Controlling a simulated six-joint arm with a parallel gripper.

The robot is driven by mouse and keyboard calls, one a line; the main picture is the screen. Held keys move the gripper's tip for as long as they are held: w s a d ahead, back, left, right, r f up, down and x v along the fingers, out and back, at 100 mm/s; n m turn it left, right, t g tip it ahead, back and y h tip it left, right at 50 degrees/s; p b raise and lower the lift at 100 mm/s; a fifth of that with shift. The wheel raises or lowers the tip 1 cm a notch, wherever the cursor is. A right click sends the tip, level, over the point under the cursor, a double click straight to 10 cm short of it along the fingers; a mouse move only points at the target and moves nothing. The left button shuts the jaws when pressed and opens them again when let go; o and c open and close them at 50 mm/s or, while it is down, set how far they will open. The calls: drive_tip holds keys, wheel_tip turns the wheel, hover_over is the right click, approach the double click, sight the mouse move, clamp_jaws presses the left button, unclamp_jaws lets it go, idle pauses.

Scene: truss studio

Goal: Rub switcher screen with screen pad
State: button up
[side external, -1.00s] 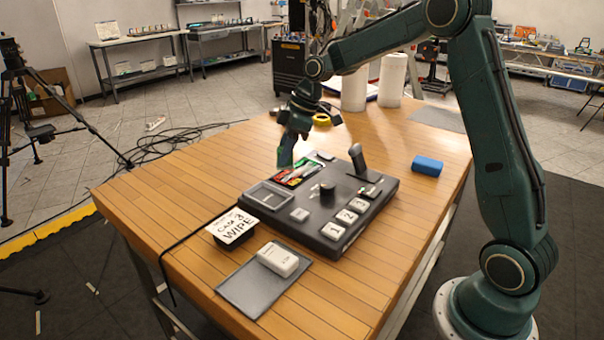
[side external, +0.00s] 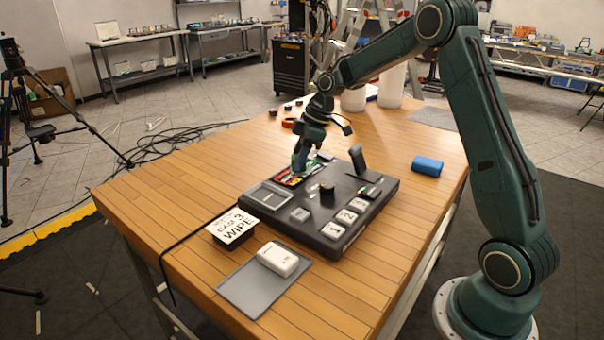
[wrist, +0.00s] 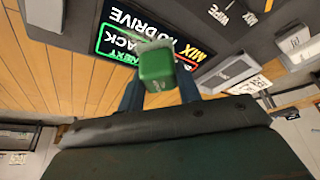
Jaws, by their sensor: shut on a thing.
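My gripper (side external: 301,163) is shut on a small green block, the screen pad (wrist: 157,68), which has a pale layer at its far end. In the wrist view the pad sits between the fingers, over the lit switcher screen (wrist: 115,42). In the side view the screen (side external: 287,181) lies at the far left of the dark switcher (side external: 318,222). The pad is at or just above the screen; I cannot tell whether they touch.
The switcher carries an upright lever (side external: 358,160), a knob and numbered white keys. White rolls stand behind.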

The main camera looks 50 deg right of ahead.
drive_tip(key=shift+d, duration=2.8)
drive_tip(key=shift+a, duration=5.5)
wheel_tip(320, 180, up, 8)
drive_tip(key=shift+r, duration=0.1)
